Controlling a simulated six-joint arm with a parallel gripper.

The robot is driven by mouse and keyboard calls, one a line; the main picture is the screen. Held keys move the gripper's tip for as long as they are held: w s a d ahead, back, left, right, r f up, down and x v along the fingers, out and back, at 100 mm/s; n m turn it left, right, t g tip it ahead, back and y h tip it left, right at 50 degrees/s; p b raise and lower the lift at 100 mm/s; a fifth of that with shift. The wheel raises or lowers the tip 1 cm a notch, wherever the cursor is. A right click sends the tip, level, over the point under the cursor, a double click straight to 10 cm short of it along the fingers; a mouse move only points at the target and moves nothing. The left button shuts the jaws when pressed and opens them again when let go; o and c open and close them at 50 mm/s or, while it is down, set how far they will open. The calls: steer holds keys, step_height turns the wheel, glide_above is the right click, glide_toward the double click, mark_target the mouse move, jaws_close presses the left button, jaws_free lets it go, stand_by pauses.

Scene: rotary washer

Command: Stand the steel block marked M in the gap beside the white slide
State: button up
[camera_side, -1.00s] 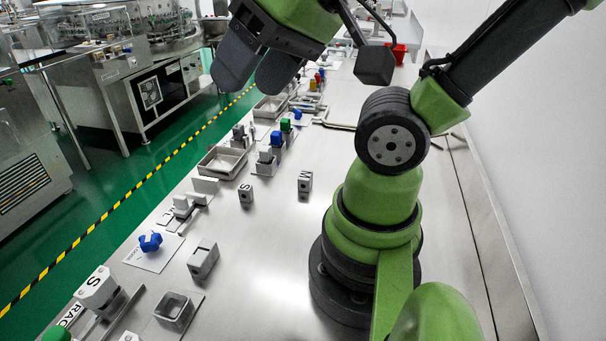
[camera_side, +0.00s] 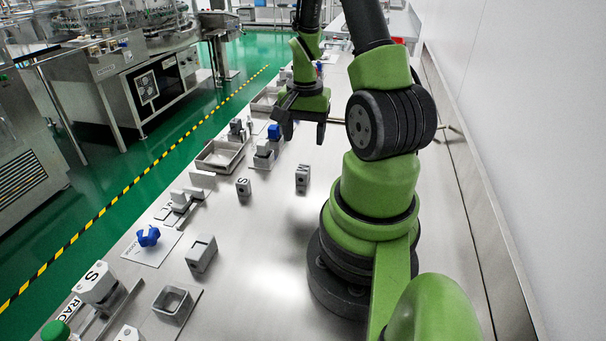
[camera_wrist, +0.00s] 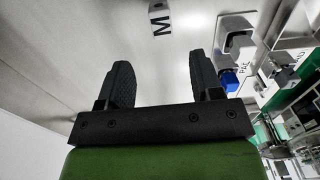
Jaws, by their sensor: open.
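The steel block marked M (camera_side: 303,177) stands on the bench, clear of other things. It also shows in the wrist view (camera_wrist: 160,20), at the top, with its letter visible. My gripper (camera_side: 303,133) is open and empty, pointing down above the bench and behind the block in the side view. In the wrist view its two dark fingers (camera_wrist: 162,75) are spread below the block, with nothing between them. Pale upright pieces (camera_side: 186,197) on a small fixture at left look like the white slide; its gap is too small to make out.
A steel block marked S (camera_side: 243,188) stands left of the M block. An empty tray (camera_side: 220,156), a blue piece (camera_side: 148,237) on a white card, a grey block (camera_side: 201,254) and a square holder (camera_side: 173,305) line the bench's left side. Bench around the M block is clear.

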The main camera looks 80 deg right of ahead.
mark_target(303, 168)
step_height(303, 168, down, 4)
steer(key=shift+f, duration=0.2)
steer(key=shift+w+a+f, duration=0.1)
steer(key=shift+f, duration=1.35)
steer(key=shift+w+a+f, duration=0.1)
steer(key=shift+f, duration=1.3)
jaws_close()
